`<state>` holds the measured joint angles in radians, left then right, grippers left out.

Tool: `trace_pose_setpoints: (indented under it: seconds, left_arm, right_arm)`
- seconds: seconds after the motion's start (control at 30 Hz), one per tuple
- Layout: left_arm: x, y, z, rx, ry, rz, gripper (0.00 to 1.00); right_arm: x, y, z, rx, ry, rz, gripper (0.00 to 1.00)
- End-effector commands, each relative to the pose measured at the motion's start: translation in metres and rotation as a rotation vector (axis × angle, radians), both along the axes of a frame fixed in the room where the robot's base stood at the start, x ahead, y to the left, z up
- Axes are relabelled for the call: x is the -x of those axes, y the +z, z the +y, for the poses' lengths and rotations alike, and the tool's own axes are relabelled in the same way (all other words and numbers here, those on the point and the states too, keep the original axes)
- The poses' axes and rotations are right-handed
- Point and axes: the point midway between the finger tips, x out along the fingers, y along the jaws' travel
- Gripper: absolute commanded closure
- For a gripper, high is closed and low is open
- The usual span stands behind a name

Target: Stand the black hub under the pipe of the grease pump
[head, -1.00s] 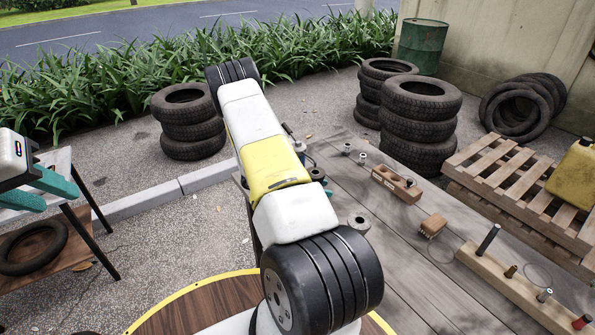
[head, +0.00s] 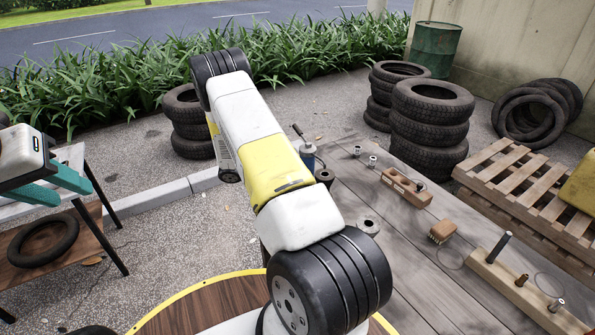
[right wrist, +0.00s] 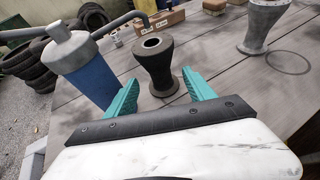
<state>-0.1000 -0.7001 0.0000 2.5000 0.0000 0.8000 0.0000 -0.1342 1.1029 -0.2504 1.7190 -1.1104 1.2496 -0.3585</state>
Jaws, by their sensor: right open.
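The black hub (right wrist: 154,62) stands upright on the grey table in the right wrist view. It also shows beside my right arm in the head view (head: 325,177). The blue grease pump (right wrist: 85,75) with its grey cap stands left of it, and shows partly in the head view (head: 307,155). The pump's pipe (right wrist: 122,22) reaches right, and its bent end appears by the hub's top; I cannot tell whether it is centred over it. My right gripper (right wrist: 160,78) is open, its teal fingertips on either side of the hub's lower part, apart from it. My left gripper (head: 52,186) is open and empty at far left.
A grey hub (right wrist: 262,25) stands to the right, also in the head view (head: 368,226). A wooden block (head: 407,188), a brush (head: 443,231) and a peg board (head: 525,290) lie on the table. A thin ring (right wrist: 288,62) lies near the grey hub.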

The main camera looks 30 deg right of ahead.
Motion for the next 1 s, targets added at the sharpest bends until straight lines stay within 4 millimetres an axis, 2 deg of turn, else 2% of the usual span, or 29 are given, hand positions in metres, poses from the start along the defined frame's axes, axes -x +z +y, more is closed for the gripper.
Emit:
trace_pose_setpoints:
  seconds: [0.1, 0.23, 0.37, 0.47, 0.67, 1.0]
  left_arm:
    - [0.000, 0.000, 0.000, 0.000, 0.000, 0.000, 0.64]
    - [0.000, 0.000, 0.000, 0.000, 0.000, 0.000, 0.64]
    - [0.000, 0.000, 0.000, 0.000, 0.000, 0.000, 0.64]
    - [0.000, 0.000, 0.000, 0.000, 0.000, 0.000, 0.64]
    - [0.000, 0.000, 0.000, 0.000, 0.000, 0.000, 0.64]
    - [0.000, 0.000, 0.000, 0.000, 0.000, 0.000, 0.64]
  right_arm:
    - [-0.005, 0.006, 0.013, 0.002, 0.001, -0.002, 0.37]
    - [-0.007, 0.013, 0.021, -0.007, -0.008, -0.014, 0.37]
    - [-0.002, 0.037, 0.029, -0.064, -0.068, -0.088, 0.37]
    - [0.007, 0.068, 0.040, -0.149, -0.154, -0.198, 0.37]
    - [0.036, 0.136, 0.074, -0.357, -0.345, -0.450, 0.37]
    - [0.098, 0.239, 0.141, -0.720, -0.633, -0.857, 0.37]
